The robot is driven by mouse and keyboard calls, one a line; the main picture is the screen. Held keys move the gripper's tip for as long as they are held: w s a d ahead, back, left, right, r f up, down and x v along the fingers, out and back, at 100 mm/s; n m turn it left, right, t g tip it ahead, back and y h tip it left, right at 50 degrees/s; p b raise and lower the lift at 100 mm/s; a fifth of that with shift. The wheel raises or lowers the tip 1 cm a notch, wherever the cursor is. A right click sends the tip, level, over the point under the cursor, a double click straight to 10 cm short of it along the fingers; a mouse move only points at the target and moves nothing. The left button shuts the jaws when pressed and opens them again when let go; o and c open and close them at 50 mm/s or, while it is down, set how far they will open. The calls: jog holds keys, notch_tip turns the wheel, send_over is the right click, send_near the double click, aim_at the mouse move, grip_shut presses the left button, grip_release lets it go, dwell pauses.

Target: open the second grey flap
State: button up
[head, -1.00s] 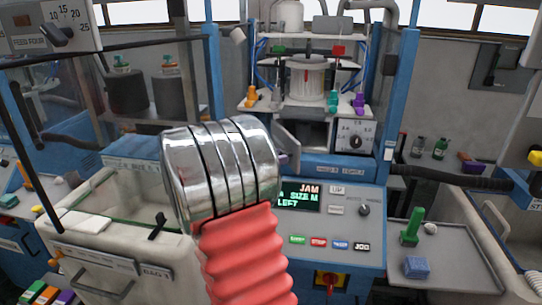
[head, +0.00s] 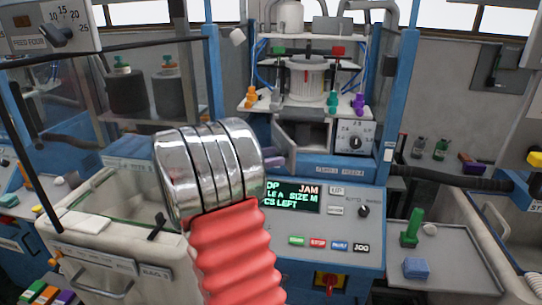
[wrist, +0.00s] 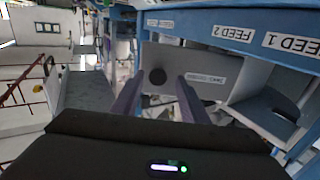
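In the wrist view, which is upside down, a grey flap (wrist: 190,60) with a round black spot and a small label lies ahead, beside the "FEED 2" label (wrist: 233,33). My gripper (wrist: 158,82) is open, with its two dark purple fingers apart on either side of the black spot. I cannot tell whether they touch the flap. A second grey panel (wrist: 252,85) stands at an angle near "FEED 1". In the head view, a grey flap (head: 285,137) stands swung out at the machine's middle opening. My arm hides most of the gripper; a purple finger (head: 274,162) shows.
A white bin (head: 100,195) stands at left. A grey tray (head: 455,265) with green and blue pieces is at right. Blue posts flank the opening.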

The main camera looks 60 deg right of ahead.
notch_tip(320, 180, up, 10)
dwell(0.8)
jog(key=shift+c, duration=0.2)
